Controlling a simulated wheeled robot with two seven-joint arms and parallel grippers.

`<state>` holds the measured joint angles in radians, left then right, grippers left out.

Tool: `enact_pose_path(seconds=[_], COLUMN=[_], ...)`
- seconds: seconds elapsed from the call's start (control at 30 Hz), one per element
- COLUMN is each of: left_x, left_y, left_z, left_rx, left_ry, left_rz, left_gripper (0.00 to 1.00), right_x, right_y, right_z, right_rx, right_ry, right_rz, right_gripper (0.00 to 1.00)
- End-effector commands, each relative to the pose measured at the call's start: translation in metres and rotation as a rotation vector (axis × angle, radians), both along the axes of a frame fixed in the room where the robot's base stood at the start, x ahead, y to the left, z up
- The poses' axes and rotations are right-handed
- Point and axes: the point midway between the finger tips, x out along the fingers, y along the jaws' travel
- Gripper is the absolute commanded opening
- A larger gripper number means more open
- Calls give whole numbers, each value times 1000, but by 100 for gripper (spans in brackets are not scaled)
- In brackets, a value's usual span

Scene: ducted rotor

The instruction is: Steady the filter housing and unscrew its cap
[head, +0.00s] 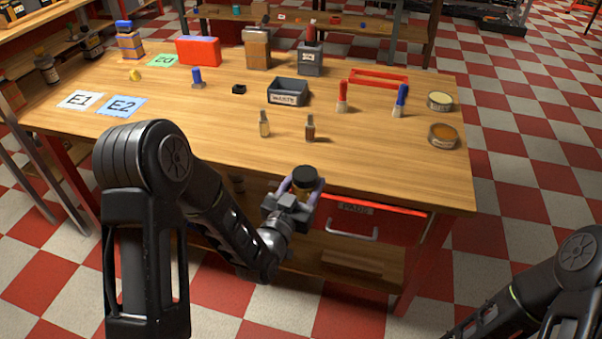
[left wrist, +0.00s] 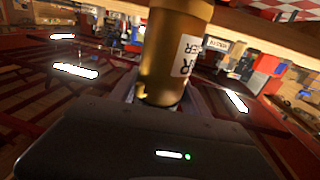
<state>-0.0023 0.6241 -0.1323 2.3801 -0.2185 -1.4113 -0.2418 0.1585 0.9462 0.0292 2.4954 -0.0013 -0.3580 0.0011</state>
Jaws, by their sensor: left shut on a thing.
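The filter housing (head: 303,188) is an amber-brown cylinder with a black cap (head: 305,177) on top, at the table's front edge in the head view. My left gripper (head: 303,190) is shut around its body, with purple-grey fingers on both sides. The cap sits on the housing above the fingers. In the left wrist view the housing (left wrist: 172,55) is a golden cylinder with a white label, partly out of frame, and its cap is not visible there. My right arm shows at the lower right of the head view, but its gripper is out of view.
The wooden table (head: 400,175) has a red drawer (head: 375,224) below its front edge. A dark bin (head: 289,92), small bottles (head: 264,123), red and blue markers (head: 400,100), and tins (head: 443,136) stand on it. Blank tabletop lies at the front left and front right.

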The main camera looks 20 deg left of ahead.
Motion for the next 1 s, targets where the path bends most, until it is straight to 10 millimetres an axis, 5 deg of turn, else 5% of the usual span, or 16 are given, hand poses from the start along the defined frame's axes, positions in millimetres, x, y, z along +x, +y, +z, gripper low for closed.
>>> enact_pose_path(seconds=[0.17,0.4,0.6,1.0], left_x=[-14,-54,-78,-88], left_y=[-17,-80,-115,-130], left_z=[-9,-36,-50,-56], left_rx=[-4,-2,-1,-1], left_ry=[0,1,0,-2], left_rz=[-84,-360,-519,-588], left_gripper=[0,0,0,0], right_x=[0,0,0,0], right_y=[0,0,0,0], right_z=[0,0,0,0], right_rx=[0,0,0,0], right_ry=[0,0,0,0], right_rz=[0,0,0,0], right_gripper=[76,76,76,76])
